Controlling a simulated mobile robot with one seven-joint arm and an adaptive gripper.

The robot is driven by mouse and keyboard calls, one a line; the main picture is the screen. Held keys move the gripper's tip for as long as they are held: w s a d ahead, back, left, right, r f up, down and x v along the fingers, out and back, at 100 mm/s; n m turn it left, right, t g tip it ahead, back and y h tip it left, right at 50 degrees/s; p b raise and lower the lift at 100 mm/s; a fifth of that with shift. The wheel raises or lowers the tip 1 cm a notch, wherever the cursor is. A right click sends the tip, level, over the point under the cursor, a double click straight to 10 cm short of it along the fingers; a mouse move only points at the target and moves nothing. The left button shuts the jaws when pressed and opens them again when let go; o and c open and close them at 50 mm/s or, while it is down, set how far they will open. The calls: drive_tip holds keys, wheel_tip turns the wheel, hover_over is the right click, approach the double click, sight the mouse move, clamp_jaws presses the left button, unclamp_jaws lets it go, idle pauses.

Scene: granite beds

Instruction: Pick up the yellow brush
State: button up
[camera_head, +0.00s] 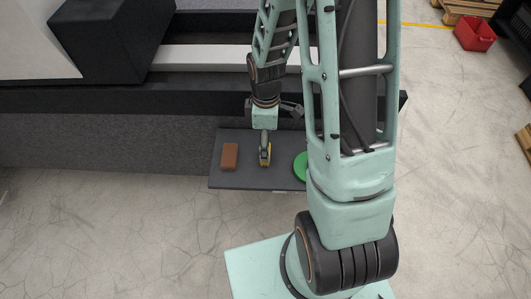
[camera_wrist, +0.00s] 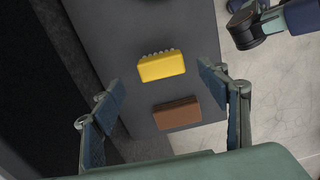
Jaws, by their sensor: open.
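The yellow brush (camera_wrist: 162,66) lies on a dark grey board, with a row of pale bristle tufts along its far edge in the wrist view. In the head view the yellow brush (camera_head: 268,158) is partly hidden behind my gripper (camera_head: 265,145). My gripper (camera_wrist: 160,78) is open above the board, with one finger on each side of the brush in the wrist view. The fingers appear apart from it, and nothing is held. The remaining height above the brush is hard to judge.
A brown block (camera_head: 230,156) lies left of the brush on the dark board (camera_head: 222,181); it also shows in the wrist view (camera_wrist: 177,113). A green round object (camera_head: 300,166) lies to the right, partly behind my arm. A dark stone block (camera_head: 100,130) stands behind.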

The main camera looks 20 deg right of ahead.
drive_tip(key=shift+s+f+b, duration=0.1)
drive_tip(key=shift+f+b, duration=0.35)
drive_tip(key=shift+f, duration=3.15)
drive_tip(key=c, duration=1.3)
